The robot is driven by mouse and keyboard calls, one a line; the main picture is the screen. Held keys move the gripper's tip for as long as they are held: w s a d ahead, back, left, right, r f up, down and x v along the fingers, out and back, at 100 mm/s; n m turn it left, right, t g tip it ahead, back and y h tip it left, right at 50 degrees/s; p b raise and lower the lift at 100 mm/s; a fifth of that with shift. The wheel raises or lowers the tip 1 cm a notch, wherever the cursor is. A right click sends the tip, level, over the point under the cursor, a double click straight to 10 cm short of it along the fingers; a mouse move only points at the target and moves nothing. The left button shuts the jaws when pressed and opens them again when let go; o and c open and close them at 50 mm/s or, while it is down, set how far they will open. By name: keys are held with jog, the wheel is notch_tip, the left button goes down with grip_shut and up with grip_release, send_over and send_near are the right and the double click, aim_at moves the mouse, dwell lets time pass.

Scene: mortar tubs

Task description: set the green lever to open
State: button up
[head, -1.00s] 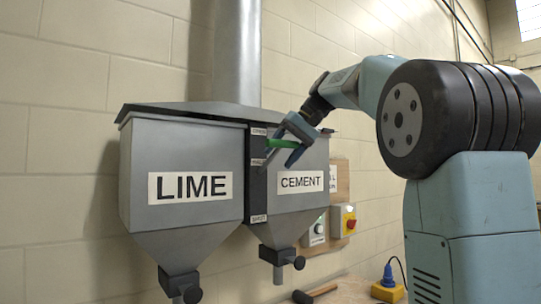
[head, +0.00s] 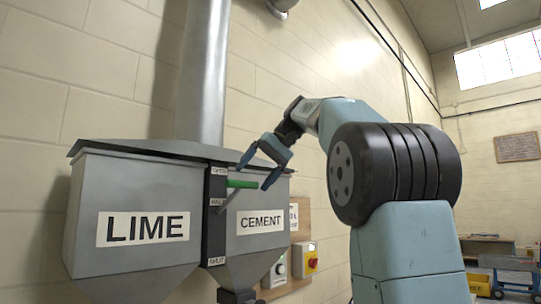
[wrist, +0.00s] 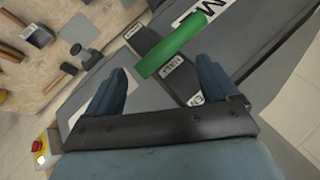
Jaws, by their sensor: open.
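The green lever handle (head: 242,184) sticks out from a dark label strip (head: 214,235) between the two hoppers. Its grey arm (head: 227,199) comes out near the HALF label (head: 217,201) and slants up, with the handle between the HALF and OPEN (head: 219,171) heights in the head view. The SHUT label (head: 217,261) is at the bottom. My gripper (head: 254,178) is open and empty, above and right of the handle. In the wrist view the handle (wrist: 172,45) lies at and beyond the gap between my fingertips (wrist: 161,65), apparently touching neither.
The LIME hopper (head: 140,185) is left of the strip and the CEMENT hopper (head: 262,200) is right, close behind my gripper. A switch panel with a red-and-yellow button (head: 311,262) is on the wall right. A bench with tools (wrist: 60,50) shows in the wrist view.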

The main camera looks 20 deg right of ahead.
jog(key=v, duration=0.7)
jog(key=shift+s+d+r, duration=0.1)
jog(key=shift+d, duration=0.05)
jog(key=shift+c, duration=0.4)
